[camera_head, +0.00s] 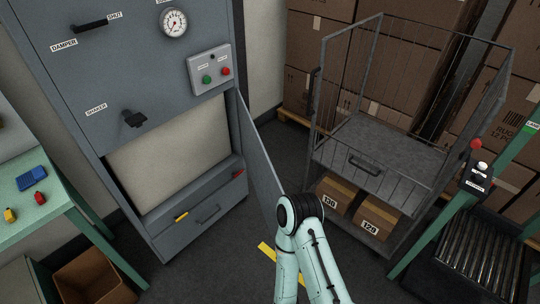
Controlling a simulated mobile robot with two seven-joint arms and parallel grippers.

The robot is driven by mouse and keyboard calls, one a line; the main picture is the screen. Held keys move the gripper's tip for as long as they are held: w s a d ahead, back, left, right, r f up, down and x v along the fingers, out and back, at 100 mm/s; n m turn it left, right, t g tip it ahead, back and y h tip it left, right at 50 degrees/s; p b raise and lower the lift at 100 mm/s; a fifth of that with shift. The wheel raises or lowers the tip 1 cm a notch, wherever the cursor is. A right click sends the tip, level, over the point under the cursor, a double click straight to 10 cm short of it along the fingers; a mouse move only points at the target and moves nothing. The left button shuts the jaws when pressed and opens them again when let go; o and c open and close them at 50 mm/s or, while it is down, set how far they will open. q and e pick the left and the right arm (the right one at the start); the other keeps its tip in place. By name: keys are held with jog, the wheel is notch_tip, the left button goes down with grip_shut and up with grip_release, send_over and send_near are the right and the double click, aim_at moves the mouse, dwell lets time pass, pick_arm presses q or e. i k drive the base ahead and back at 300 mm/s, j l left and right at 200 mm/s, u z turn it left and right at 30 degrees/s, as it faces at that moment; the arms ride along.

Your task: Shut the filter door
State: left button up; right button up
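The filter door (254,158) is a grey panel on the right side of the grey cabinet (120,75). It stands open, swung out toward me, and I see it nearly edge-on. Its lower near end is partly hidden behind my pale green arm. The cabinet's opening shows a flat beige surface (165,168) inside. My arm's dark elbow joint is close to the door's near end in the picture; I cannot tell whether they touch. Neither of my grippers is in view.
A wire cage cart (372,155) with boxes on its lower shelf stands right of the door. A drawer (208,213) lies below the opening. A green table (35,205) is at left, a roller conveyor (480,250) at right. Some floor is clear before the cabinet.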

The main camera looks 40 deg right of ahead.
aim_at(268, 189)
jog(key=l, duration=0.55)
jog(key=i+l+z, duration=0.1)
jog(key=l, duration=0.4)
jog(key=i+l, duration=0.1)
jog(key=l, duration=0.45)
jog(key=l+z, duration=0.1)
jog(key=l, duration=0.4)
jog(key=i, duration=0.05)
